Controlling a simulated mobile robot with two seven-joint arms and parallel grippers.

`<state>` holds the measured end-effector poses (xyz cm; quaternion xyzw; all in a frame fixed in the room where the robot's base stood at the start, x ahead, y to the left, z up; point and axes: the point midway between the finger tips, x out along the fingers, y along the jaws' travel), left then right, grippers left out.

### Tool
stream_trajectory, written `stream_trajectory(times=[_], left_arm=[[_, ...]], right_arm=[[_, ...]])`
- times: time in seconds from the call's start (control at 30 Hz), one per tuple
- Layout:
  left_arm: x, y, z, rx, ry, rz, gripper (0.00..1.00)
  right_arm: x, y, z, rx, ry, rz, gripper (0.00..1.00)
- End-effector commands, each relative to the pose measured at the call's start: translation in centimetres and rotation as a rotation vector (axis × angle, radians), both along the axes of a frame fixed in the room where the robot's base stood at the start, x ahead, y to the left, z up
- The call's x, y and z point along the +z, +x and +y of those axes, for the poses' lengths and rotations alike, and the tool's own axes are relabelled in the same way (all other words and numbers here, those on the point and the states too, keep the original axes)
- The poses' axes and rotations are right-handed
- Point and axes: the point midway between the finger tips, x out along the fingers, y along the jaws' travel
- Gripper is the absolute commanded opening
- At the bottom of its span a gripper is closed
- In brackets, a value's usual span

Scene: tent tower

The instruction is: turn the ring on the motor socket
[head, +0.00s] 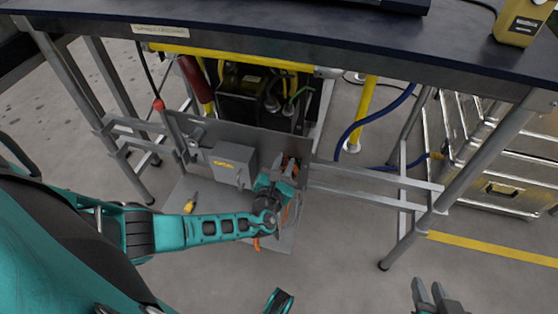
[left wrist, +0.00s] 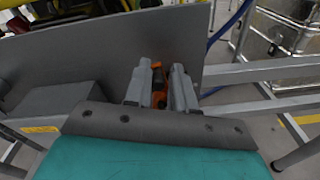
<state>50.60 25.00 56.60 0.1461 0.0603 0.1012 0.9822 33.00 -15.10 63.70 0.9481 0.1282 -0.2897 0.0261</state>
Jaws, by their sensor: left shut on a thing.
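The orange part that I take for the ring on the motor socket (left wrist: 160,98) shows between the fingers of my left gripper (left wrist: 163,82), against a grey upright panel. In the head view my left gripper (head: 290,166) reaches this panel just right of a grey box, and its fingers are shut on the orange part. The fingers and wrist hide most of the ring and socket, so its turn angle cannot be told. My right gripper (head: 427,288) is empty at the bottom right, its fingers apart, far from the panel.
The grey box (head: 232,165) with a yellow label is on the panel (head: 215,132). A yellow-and-black item (head: 191,203) lies on the grey plate below. The dark tabletop (head: 300,38) overhangs. Table legs, rails and a blue hose (head: 376,118) stand right. Metal cases (head: 500,150) are farther right.

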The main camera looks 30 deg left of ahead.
Motion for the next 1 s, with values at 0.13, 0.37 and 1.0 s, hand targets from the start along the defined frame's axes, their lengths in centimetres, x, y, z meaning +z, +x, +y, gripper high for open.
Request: stream_trajectory(times=[0.13, 0.37, 1.0], left_arm=[[-0.19, -0.11, -0.12, 0.005, 0.086, 0.028, 0.00], [-0.21, -0.02, -0.45, 0.007, 0.162, 0.044, 0.00], [-0.24, -0.01, -0.44, 0.009, 0.185, 0.049, 0.33]], right_arm=[[0.45, 0.00, 0.07, -0.002, 0.003, 0.001, 0.30], [0.70, 0.02, 0.19, -0.005, 0.007, 0.001, 0.30], [0.77, 0.02, 0.22, -0.005, 0.009, 0.000, 0.30]])
